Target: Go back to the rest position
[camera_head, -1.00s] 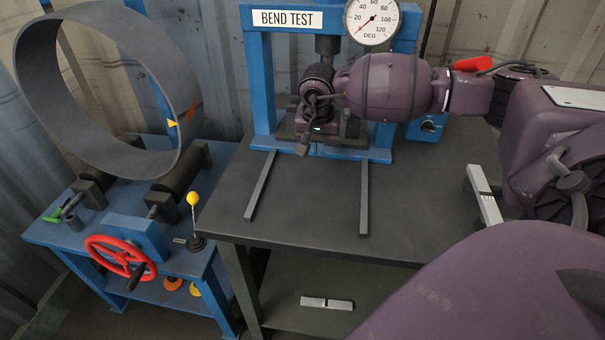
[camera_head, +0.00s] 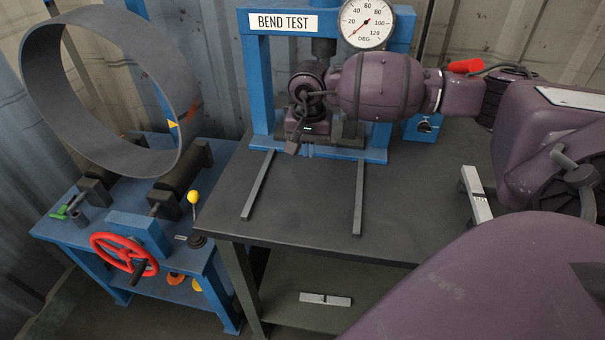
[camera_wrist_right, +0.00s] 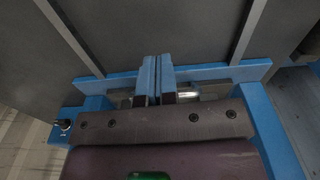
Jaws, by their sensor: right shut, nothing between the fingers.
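My right arm reaches in from the right in the head view. Its wrist hangs in front of the blue bend test press (camera_head: 262,75). My right gripper (camera_head: 308,152) points down at the press base and is mostly hidden by the wrist. In the right wrist view, the blue fingers of my right gripper (camera_wrist_right: 157,60) lie side by side, shut and empty, over the blue press base (camera_wrist_right: 215,72). My left gripper is not in view.
The dark bench top (camera_head: 300,205) carries two grey bars (camera_head: 258,185) in front of the press. A round dial gauge (camera_head: 366,22) sits on the press. At left, a large grey ring (camera_head: 45,100) stands on a blue roller machine with a red handwheel (camera_head: 100,240).

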